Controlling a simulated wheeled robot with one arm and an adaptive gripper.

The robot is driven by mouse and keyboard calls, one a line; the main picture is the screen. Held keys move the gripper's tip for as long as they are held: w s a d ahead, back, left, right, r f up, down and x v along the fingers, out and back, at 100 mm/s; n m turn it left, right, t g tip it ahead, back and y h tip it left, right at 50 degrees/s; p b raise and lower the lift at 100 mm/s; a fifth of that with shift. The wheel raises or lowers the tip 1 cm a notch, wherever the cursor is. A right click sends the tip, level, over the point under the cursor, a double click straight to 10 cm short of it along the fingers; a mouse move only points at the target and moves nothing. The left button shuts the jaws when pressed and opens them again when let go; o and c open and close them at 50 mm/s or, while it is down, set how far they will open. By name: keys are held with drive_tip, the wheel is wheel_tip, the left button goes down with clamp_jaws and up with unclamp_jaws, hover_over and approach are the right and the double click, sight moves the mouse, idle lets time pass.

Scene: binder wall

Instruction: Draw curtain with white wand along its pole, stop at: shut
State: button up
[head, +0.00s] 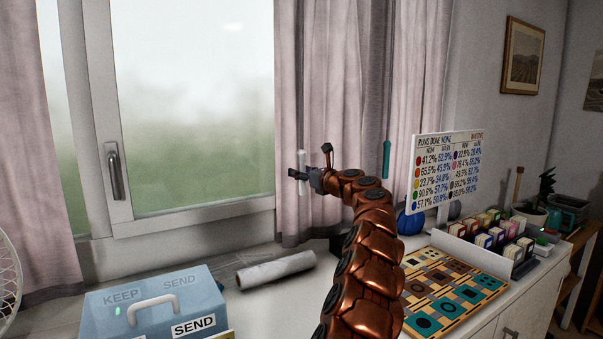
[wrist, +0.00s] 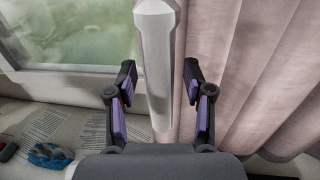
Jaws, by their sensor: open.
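The white wand (head: 301,145) hangs upright at the left edge of the pink-grey curtain (head: 335,70), which is gathered in folds right of the window pane. My gripper (head: 297,174) is at the wand's lower part. In the wrist view the wand (wrist: 156,60) stands between the two open fingers of my gripper (wrist: 160,78), with a visible gap on each side. The curtain (wrist: 250,80) fills the right of that view. The pole is out of view.
A teal wand (head: 386,160) hangs farther right. Another curtain (head: 35,150) hangs at the far left, beyond the window handle (head: 115,172). On the counter are a blue box (head: 150,305), a white roll (head: 276,270) and a figures board (head: 447,172).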

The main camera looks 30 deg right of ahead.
drive_tip(key=shift+c, duration=0.4)
clamp_jaws()
